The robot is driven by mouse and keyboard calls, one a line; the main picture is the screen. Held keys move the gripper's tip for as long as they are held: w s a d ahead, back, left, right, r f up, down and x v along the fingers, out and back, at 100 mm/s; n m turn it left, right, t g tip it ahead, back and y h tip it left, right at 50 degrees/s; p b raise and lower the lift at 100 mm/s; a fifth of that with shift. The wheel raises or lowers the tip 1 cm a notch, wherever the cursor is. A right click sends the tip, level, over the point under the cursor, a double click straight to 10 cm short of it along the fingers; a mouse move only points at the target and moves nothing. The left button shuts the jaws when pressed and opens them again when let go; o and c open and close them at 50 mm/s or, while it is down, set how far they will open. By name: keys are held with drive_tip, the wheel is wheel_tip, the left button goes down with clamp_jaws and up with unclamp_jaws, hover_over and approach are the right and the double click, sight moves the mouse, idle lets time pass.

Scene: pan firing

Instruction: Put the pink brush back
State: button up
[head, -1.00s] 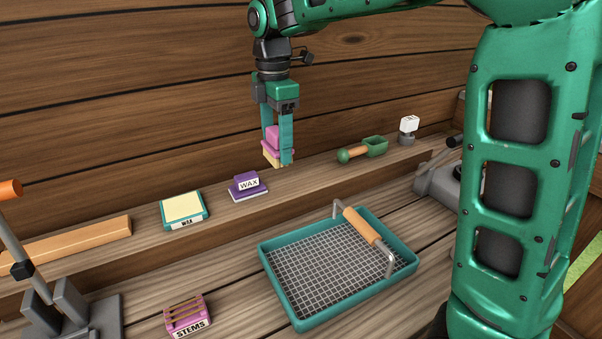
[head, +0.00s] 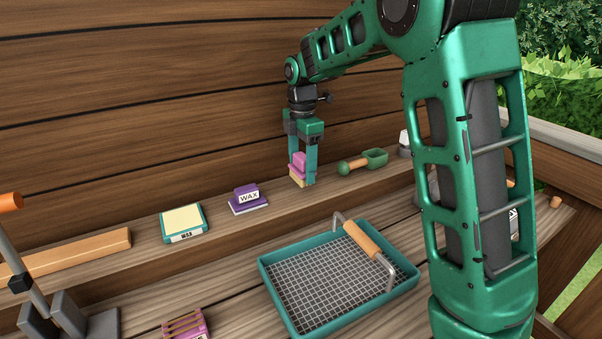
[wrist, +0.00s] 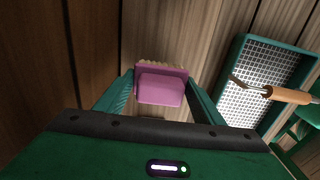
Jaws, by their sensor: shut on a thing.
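The pink brush (head: 299,164) has a pink block handle and pale yellow bristles facing down. My gripper (head: 303,176) is shut on it, one finger on each side, and holds it upright at the shelf (head: 225,222), right of the purple wax brush (head: 248,199). I cannot tell whether the bristles touch the shelf. In the wrist view the pink brush (wrist: 160,88) sits between the fingers with a strip of bristles showing past its far edge.
A green scoop (head: 374,158) lies on the shelf just right of my gripper. A teal pad (head: 183,222) lies left of the wax brush. A teal tray with a mesh and handle (head: 280,302) stands in front, below. The pink stems box (head: 187,325) is at the front.

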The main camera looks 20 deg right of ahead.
sight(303, 155)
drive_tip(key=shift+f, duration=1)
drive_tip(key=shift+f, duration=0.35)
drive_tip(key=o, duration=1)
drive_tip(key=shift+c, duration=0.2)
drive_tip(key=shift+r, duration=0.1)
drive_tip(key=r, duration=1.1)
drive_tip(key=shift+d, duration=0.2)
drive_tip(key=s+d+f+m, duration=0.2)
drive_tip(key=s+d+m, duration=0.35)
drive_tip(key=s, duration=0.35)
drive_tip(key=s+d+f+m, duration=0.1)
drive_tip(key=s+d+m, duration=0.4)
drive_tip(key=s+m, duration=0.3)
drive_tip(key=s+d+f+m, duration=0.2)
drive_tip(key=s+d+m, duration=0.4)
drive_tip(key=s, duration=0.4)
drive_tip(key=s+f+m, duration=0.5)
drive_tip(key=s+m, duration=0.2)
drive_tip(key=s, duration=0.5)
drive_tip(key=shift+s+d+f, duration=0.15)
drive_tip(key=shift+d+f, duration=0.05)
drive_tip(key=shift+d, duration=0.25)
